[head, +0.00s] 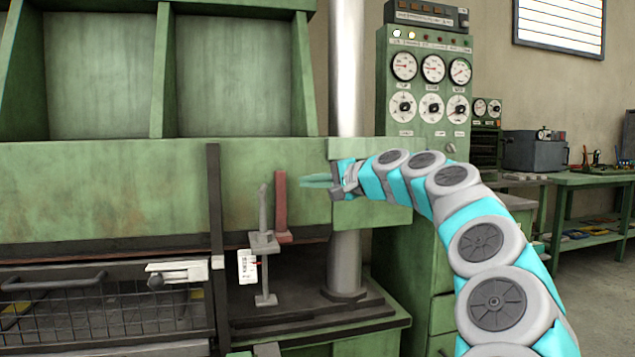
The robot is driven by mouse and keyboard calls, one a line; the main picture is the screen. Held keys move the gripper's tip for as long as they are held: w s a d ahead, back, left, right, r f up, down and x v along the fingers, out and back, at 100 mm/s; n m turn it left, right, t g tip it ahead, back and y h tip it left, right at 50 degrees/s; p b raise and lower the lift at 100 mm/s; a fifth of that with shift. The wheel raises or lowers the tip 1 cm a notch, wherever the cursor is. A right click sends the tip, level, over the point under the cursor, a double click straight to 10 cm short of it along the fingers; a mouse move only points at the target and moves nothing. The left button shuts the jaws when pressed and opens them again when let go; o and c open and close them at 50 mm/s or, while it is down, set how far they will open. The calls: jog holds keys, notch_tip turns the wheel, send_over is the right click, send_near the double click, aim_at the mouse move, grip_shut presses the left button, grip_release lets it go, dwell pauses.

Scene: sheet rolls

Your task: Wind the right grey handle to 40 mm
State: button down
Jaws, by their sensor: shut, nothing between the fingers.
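A grey handle (264,241) stands upright on the front of the green press, on a thin vertical rod. A small white scale tag (246,266) with a red pointer hangs beside it; its figures are too small to read. A red upright bar (281,209) stands just right of and behind the grey handle. My gripper (305,181) is shut and empty, its teal fingers pointing left. In the picture it is right of the red bar and the handle, near the handle's top in height, and apart from the handle.
A dark upright bar (215,230) stands left of the handle. A wire mesh guard (100,305) with a white block (178,270) is further left. A thick steel column (346,255) stands behind my gripper. A green gauge cabinet (428,120) is at the right.

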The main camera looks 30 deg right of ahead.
send_near(275, 186)
jog(key=a, duration=0.2)
jog(key=shift+w+a, duration=0.4)
jog(key=shift+a, duration=0.45)
jog(key=shift+w+a, duration=0.4)
jog(key=shift+a, duration=0.45)
jog(key=shift+w+a+f+p, duration=0.1)
jog(key=shift+w+a+p, duration=0.3)
jog(key=shift+w+p, duration=0.15)
jog(key=shift+s+d, duration=0.1)
